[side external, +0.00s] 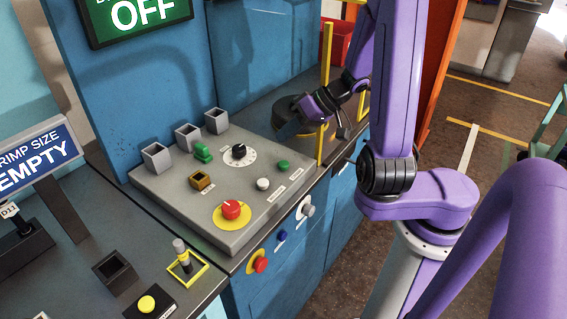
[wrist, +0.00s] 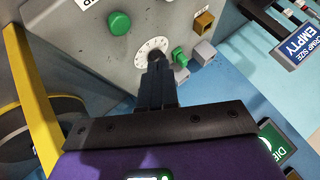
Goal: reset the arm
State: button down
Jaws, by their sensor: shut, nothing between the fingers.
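My gripper (wrist: 156,72) is shut and empty in the wrist view, its two dark fingers together. The fingertips line up with the black knob of the round white dial (wrist: 153,46) on the grey control panel (wrist: 100,50); I cannot tell the gap from this view. The fingers are hard to make out there. My purple arm reaches in from the right.
A yellow post (side external: 327,90) stands close beside the hand and shows at left in the wrist view (wrist: 35,100). The panel carries a red button (side external: 231,209), a green knob (side external: 203,151), a brass-coloured square socket (side external: 201,180) and grey sockets. Open floor lies right of the bench.

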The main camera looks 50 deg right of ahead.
jog(key=shift+w+a+r, duration=0.1)
jog(key=shift+w+a, duration=0.1)
jog(key=shift+a, duration=0.25)
jog(key=s+a+r+n+g, duration=0.1)
jog(key=s+a+n+g, duration=0.2)
jog(key=a+n+g, duration=0.5)
jog(key=s+d+r+n+h, duration=0.1)
jog(key=s+n+h, duration=0.1)
jog(key=s, duration=0.7)
jog(key=s+d+r+n+h, duration=0.1)
jog(key=s+r+n+h, duration=0.1)
jog(key=s, duration=0.6)
jog(key=shift+s+n+t+h, duration=0.4)
jog(key=shift+n+h, duration=0.1)
jog(key=shift+n, duration=0.7)
